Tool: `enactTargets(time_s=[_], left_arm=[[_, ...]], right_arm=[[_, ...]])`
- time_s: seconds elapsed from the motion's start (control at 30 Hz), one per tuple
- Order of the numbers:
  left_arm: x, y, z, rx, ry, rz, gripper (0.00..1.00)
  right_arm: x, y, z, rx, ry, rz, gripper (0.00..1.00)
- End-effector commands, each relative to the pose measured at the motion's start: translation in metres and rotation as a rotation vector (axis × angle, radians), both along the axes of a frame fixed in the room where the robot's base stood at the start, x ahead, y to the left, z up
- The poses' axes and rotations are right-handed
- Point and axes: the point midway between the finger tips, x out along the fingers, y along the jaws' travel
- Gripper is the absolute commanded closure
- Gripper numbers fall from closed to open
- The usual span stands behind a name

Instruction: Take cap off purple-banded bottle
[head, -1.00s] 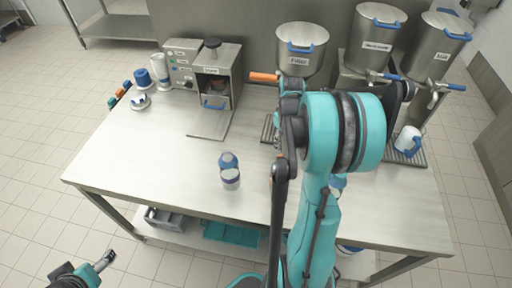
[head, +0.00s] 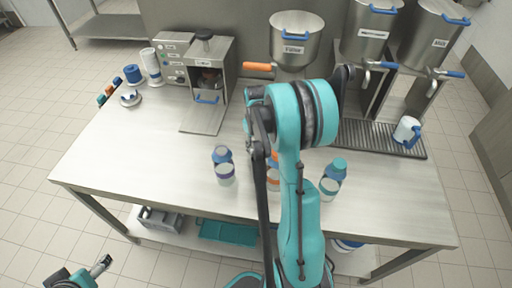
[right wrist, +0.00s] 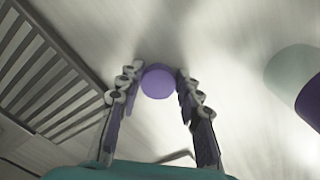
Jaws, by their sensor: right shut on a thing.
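A bottle with a purple band (head: 226,172) and a blue upper part stands upright near the front middle of the table in the head view. My right gripper (right wrist: 159,80) is shut on a round purple cap-like thing (right wrist: 158,82), held between the fingertips in the right wrist view. I cannot tell whether anything is beneath it. In the head view my right arm hides that gripper. A pale green and purple object (right wrist: 300,85) is beside it at right. My left gripper (head: 101,265) is low at the lower left, away from the table; its jaw opening is unclear.
A teal-topped bottle (head: 333,178) stands right of my arm, and an orange-banded bottle (head: 273,172) is partly behind it. A machine (head: 208,75) and steel tanks (head: 296,40) line the back. The table's left front is clear.

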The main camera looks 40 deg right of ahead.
Motion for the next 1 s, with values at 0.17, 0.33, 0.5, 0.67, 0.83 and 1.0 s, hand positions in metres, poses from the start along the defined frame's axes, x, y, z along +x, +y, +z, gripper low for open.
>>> enactTargets(time_s=[0.17,0.33,0.5,0.67,0.83,1.0], left_arm=[[0.0,0.0,-0.002,0.0,0.0,0.0,0.24],[0.0,0.0,-0.002,0.0,0.0,0.0,0.24],[0.0,0.0,-0.002,0.0,0.0,0.0,0.24],[0.0,0.0,0.002,0.0,0.0,0.0,0.24],[0.0,0.0,0.012,0.0,0.0,0.0,0.24],[0.0,0.0,0.025,0.0,0.0,0.0,0.24]], right_arm=[[0.0,0.0,-0.003,0.0,0.0,0.0,1.0],[0.0,0.0,-0.003,0.0,0.0,0.0,0.44],[0.0,0.0,-0.002,0.0,0.0,0.0,0.44],[0.0,0.0,0.002,0.0,0.0,0.0,0.44],[-0.001,0.0,0.03,0.0,0.0,0.0,0.44],[-0.001,0.001,0.07,0.0,0.0,0.0,0.44]])
